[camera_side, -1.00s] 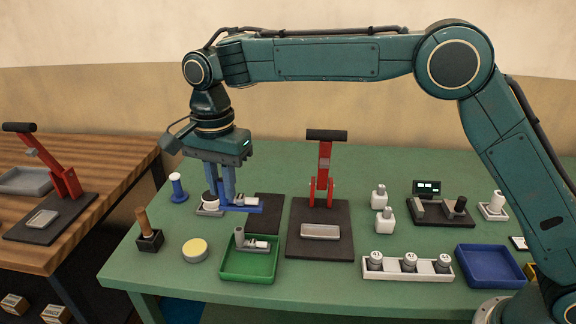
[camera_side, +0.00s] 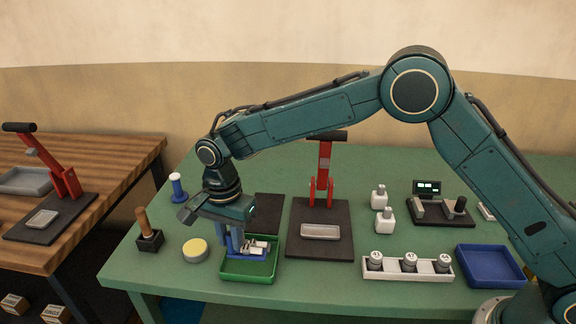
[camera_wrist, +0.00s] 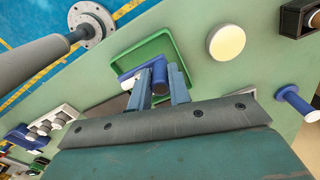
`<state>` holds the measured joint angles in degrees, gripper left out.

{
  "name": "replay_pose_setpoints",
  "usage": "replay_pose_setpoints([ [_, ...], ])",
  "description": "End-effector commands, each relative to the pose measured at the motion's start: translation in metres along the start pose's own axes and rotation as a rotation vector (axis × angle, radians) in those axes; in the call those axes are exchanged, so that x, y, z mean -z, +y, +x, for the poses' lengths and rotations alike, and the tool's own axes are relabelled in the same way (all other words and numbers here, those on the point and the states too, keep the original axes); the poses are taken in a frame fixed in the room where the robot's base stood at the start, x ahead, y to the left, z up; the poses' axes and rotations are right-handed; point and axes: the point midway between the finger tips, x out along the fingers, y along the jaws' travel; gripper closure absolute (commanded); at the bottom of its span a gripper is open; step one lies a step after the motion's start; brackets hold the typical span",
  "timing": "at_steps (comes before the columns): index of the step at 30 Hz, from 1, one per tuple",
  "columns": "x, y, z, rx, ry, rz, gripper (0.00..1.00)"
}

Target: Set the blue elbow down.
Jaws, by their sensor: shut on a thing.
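My gripper (camera_side: 233,248) points down over the green tray (camera_side: 249,278). In the wrist view its fingers are shut on the blue elbow (camera_wrist: 159,76), whose round blue end shows between them. The green tray (camera_wrist: 172,43) lies directly behind the elbow in that view. In the side view, the held elbow is low, within the tray's outline and mostly hidden by the fingers. Whether the blue elbow touches the tray floor or the grey elbow cannot be told.
A yellow-topped round tin (camera_side: 195,250) stands just left of the tray, with a wooden-handled stamp (camera_side: 148,232) beyond it. A red-levered press (camera_side: 320,215) stands to the right. A white rack (camera_side: 408,268) and blue tray (camera_side: 490,265) lie further right.

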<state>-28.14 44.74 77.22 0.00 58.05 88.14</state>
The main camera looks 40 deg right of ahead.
Motion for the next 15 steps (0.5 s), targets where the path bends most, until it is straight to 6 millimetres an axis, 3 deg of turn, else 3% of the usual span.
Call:
replay_pose_setpoints([
  [15,0.0,0.0,0.042,-0.001,0.0,0.0,1.0],
])
